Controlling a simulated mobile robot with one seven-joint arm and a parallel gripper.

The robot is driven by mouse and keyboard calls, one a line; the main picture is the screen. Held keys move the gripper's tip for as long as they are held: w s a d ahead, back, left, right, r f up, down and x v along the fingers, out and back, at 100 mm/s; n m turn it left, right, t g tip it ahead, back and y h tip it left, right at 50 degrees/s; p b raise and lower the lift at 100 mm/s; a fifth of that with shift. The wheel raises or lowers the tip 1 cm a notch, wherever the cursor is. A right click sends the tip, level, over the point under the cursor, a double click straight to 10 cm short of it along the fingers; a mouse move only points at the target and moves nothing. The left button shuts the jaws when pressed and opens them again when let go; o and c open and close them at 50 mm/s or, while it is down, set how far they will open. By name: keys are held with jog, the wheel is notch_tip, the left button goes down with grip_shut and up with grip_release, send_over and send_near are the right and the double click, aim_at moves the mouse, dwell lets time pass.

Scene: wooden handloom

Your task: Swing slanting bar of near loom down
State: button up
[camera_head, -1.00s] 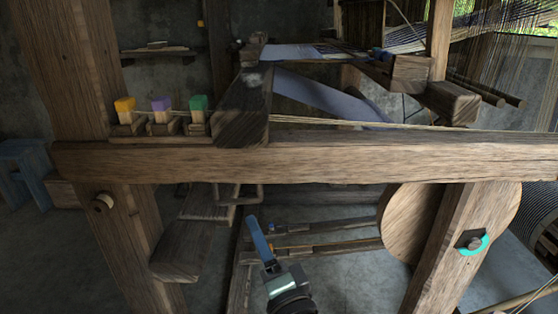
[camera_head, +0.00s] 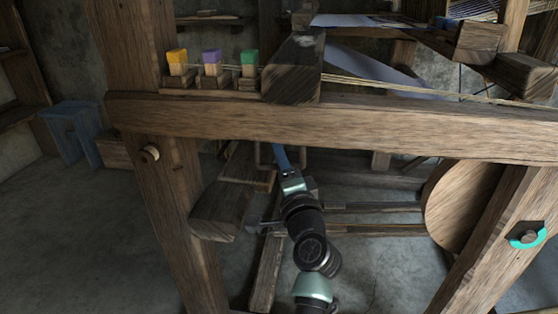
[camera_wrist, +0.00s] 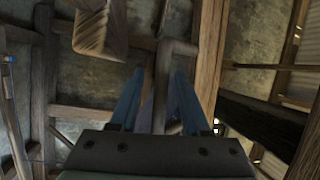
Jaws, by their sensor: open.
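My gripper (camera_head: 280,152) has blue fingers and reaches up under the near loom's front beam (camera_head: 330,131), its tips partly hidden. In the wrist view, my gripper (camera_wrist: 158,78) is open, with a thin bent wooden bar (camera_wrist: 162,65) between or just beyond its fingers. I cannot tell whether they touch it. In the head view, a bent bar (camera_head: 258,157) shows under the beam beside the fingers. A slanting wooden piece (camera_head: 222,207) hangs to the left of my gripper. I cannot tell for sure which piece is the task's slanting bar.
A round wooden disc (camera_head: 465,207) and a post with a teal-ringed knob (camera_head: 528,236) are at the right. A blue stool (camera_head: 72,132) stands at the left.

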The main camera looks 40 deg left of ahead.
jog(key=shift+w+a, duration=0.1)
jog(key=shift+a, duration=0.1)
grip_shut()
dwell(1.4)
